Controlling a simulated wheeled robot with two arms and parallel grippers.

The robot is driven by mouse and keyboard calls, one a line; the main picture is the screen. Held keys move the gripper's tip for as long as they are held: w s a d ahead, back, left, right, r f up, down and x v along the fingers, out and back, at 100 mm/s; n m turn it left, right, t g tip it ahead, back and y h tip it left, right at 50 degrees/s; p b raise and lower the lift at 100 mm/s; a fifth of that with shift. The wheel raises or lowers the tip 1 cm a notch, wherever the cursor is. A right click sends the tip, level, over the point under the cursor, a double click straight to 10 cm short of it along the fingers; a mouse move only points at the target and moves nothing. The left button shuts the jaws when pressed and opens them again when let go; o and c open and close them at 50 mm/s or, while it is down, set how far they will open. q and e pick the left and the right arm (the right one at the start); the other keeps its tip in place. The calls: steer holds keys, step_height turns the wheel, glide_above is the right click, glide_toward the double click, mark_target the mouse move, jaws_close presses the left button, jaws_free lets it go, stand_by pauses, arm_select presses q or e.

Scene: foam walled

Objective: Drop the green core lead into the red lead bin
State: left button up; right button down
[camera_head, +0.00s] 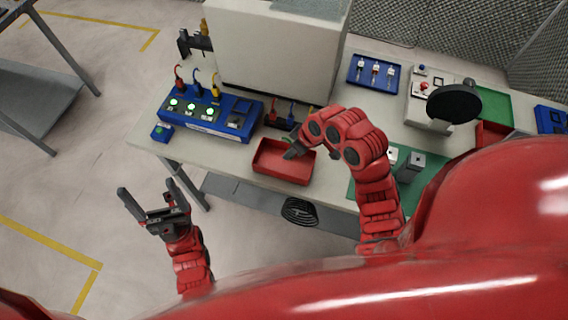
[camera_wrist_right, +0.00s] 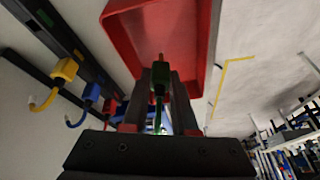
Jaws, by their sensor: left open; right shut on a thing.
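The red lead bin (camera_head: 282,172) is an open tray at the table's front edge; its inside and rim fill the top of the right wrist view (camera_wrist_right: 212,50). No lead shows inside it. My right gripper (camera_head: 292,151) is shut on the green core lead (camera_wrist_right: 160,76), its tip pointing over the bin. In the head view the lead is small and mostly hidden by the fingers. My right fingers are at the bin's upper edge; their exact height above it is hard to tell. My left gripper (camera_head: 147,188) is open and empty, beyond the table's front edge.
A blue panel (camera_head: 212,115) with green lights and plugged leads stands left of the bin. A dark rack (camera_head: 280,121) with coloured leads, also in the wrist view (camera_wrist_right: 66,42), lies behind the bin. A large pale box (camera_head: 275,55) stands further back. A green mat (camera_head: 420,180) lies to the right.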

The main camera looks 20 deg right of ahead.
steer(key=shift+f, duration=0.6)
steer(key=shift+r, duration=0.1)
steer(key=c, duration=0.6)
jaws_free()
steer(key=p+v, duration=0.2)
steer(key=v, duration=1.5)
steer(key=shift+r+p, duration=0.2)
steer(key=shift+p, duration=0.1)
